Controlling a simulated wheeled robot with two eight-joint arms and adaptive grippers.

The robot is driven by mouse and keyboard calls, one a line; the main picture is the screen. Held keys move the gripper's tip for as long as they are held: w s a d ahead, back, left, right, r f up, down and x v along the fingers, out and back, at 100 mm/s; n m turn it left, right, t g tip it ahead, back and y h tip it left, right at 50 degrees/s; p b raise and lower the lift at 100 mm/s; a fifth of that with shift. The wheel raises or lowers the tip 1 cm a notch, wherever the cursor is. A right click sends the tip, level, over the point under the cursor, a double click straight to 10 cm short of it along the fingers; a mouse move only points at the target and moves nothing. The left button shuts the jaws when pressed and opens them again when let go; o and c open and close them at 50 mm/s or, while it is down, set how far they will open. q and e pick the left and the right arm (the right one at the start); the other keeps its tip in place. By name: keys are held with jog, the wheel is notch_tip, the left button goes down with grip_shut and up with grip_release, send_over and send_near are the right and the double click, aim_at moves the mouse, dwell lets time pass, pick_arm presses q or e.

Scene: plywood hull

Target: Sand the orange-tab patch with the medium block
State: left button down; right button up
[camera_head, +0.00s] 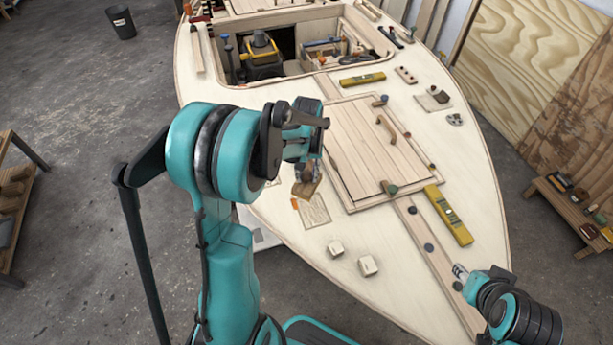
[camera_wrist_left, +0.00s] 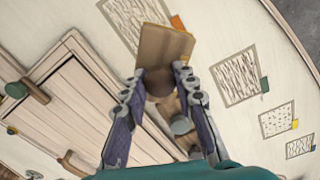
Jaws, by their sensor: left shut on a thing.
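The orange-tab patch (camera_head: 315,211) is a rough, scratched rectangle on the pale plywood deck, left of the hatch. Its orange tab (camera_head: 294,203) sits at its corner. In the left wrist view the patch (camera_wrist_left: 122,18) shows at the top, partly hidden by the block. My left gripper (camera_head: 308,168) is shut on a tan-brown sanding block (camera_head: 305,188), which also shows in the left wrist view (camera_wrist_left: 165,45). The block is tilted and overlaps the patch's edge in view; I cannot tell if it touches. My right gripper (camera_head: 461,274) is over the deck's right edge, its fingers unclear.
More scratched patches lie in a row, one with a teal tab (camera_wrist_left: 240,77) and one with a yellow tab (camera_wrist_left: 277,120). The hatch (camera_head: 372,150) has a wooden handle. Two pale small blocks (camera_head: 368,265) and a yellow level (camera_head: 448,215) stand on the deck.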

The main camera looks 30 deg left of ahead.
pick_arm(q)
jog(key=shift+r+p, duration=0.65)
jog(key=shift+r, duration=0.6)
pick_arm(e)
jog(key=shift+s+d+r, duration=0.1)
jog(key=shift+s+r, duration=0.05)
jog(key=shift+r, duration=0.7)
